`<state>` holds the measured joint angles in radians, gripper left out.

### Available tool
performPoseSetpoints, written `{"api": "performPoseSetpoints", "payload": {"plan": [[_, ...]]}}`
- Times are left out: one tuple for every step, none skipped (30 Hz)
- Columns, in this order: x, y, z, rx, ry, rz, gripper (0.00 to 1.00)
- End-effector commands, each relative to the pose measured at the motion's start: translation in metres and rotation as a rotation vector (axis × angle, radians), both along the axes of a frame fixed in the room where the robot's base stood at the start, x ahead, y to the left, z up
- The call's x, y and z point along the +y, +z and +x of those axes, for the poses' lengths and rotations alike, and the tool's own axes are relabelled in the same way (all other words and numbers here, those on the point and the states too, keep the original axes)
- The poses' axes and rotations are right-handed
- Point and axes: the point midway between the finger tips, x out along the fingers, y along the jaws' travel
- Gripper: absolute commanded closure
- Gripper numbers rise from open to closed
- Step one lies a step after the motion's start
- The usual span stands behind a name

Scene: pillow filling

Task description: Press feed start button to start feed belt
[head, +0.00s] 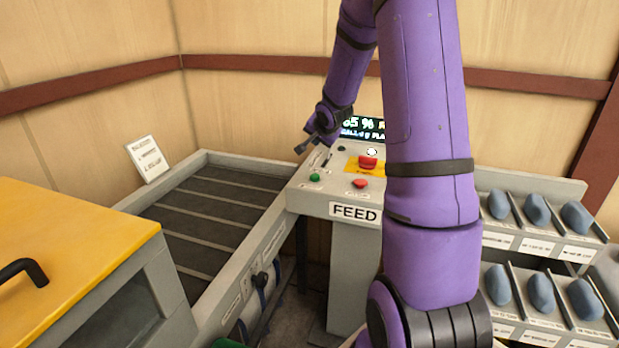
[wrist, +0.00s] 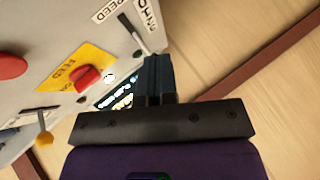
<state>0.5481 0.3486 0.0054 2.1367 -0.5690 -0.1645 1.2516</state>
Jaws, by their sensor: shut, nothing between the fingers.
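The grey feed console (head: 310,197) with a "FEED" label (head: 355,213) stands in the middle of the head view. On its sloped top are a green button (head: 314,177), a red button (head: 360,183) and a red knob (head: 368,163) on a yellow plate. Their small labels are unreadable. The feed belt (head: 210,213), dark with pale slats, lies left of the console. My gripper (head: 301,149) is shut and empty above the console's back left corner. In the wrist view, its fingers (wrist: 156,66) appear beside a panel slider (wrist: 131,34); the green button is out of that view.
A lit display (head: 362,128) stands at the console's back, partly hidden by my arm. A yellow-topped cabinet (head: 70,225) is at left, and racks of blue-grey pillows (head: 536,210) are at right. A white sign (head: 148,159) stands by the belt. Wooden walls (head: 260,110) close the back.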

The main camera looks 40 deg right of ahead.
Motion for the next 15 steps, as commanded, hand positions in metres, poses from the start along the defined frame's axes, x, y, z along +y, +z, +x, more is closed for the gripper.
{"api": "performPoseSetpoints", "payload": {"plan": [[-0.0014,-0.0017,0.0004,-0.002,-0.003,0.003,1.0],[-0.0018,-0.0021,0.0006,-0.003,-0.004,0.005,1.0],[-0.0021,-0.0023,0.0007,-0.004,-0.005,0.006,1.0],[-0.0021,-0.0024,0.0008,-0.004,-0.005,0.006,1.0],[-0.0021,-0.0024,0.0008,-0.004,-0.005,0.006,1.0],[-0.0021,-0.0023,0.0008,-0.004,-0.005,0.006,1.0],[-0.0019,-0.0023,0.0007,-0.004,-0.005,0.006,1.0],[-0.0019,-0.0023,0.0007,-0.004,-0.005,0.006,1.0],[-0.0019,-0.0022,0.0008,-0.004,-0.005,0.006,1.0],[-0.0019,-0.0021,0.0007,-0.004,-0.005,0.006,1.0],[-0.0019,-0.0023,0.0007,-0.004,-0.005,0.006,1.0],[-0.0018,-0.0026,0.0007,-0.004,-0.004,0.005,1.0],[-0.0017,-0.0032,0.0008,-0.003,-0.003,0.006,1.0],[-0.0016,-0.004,0.0007,-0.002,-0.004,0.005,1.0],[-0.0015,-0.0058,0.0008,-0.002,-0.003,0.006,1.0]]}}
